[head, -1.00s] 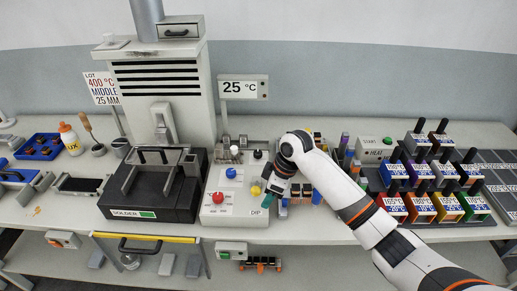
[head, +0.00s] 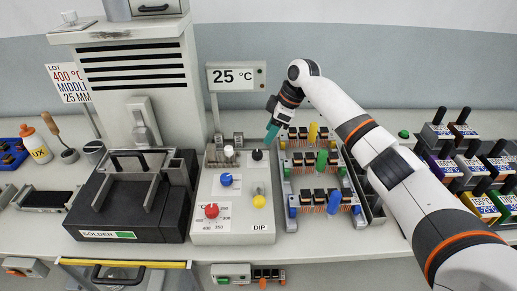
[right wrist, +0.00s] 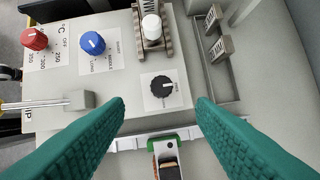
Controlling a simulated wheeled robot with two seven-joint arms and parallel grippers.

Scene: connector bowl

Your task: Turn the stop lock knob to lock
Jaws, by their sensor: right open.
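A round black knob (head: 257,155) with a white pointer line sits on a pale label at the back right of the grey control box (head: 232,190). I take it for the stop lock knob; its label is too small to read. In the right wrist view the black knob (right wrist: 161,86) lies ahead, between the lines of the two teal fingers. My right gripper (right wrist: 160,108) is open and empty, apart from the knob. In the head view the right gripper (head: 272,132) hangs just right of the knob, above the box's back right edge. My left gripper is not in view.
A white-capped post (right wrist: 152,28) stands close beside the black knob.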

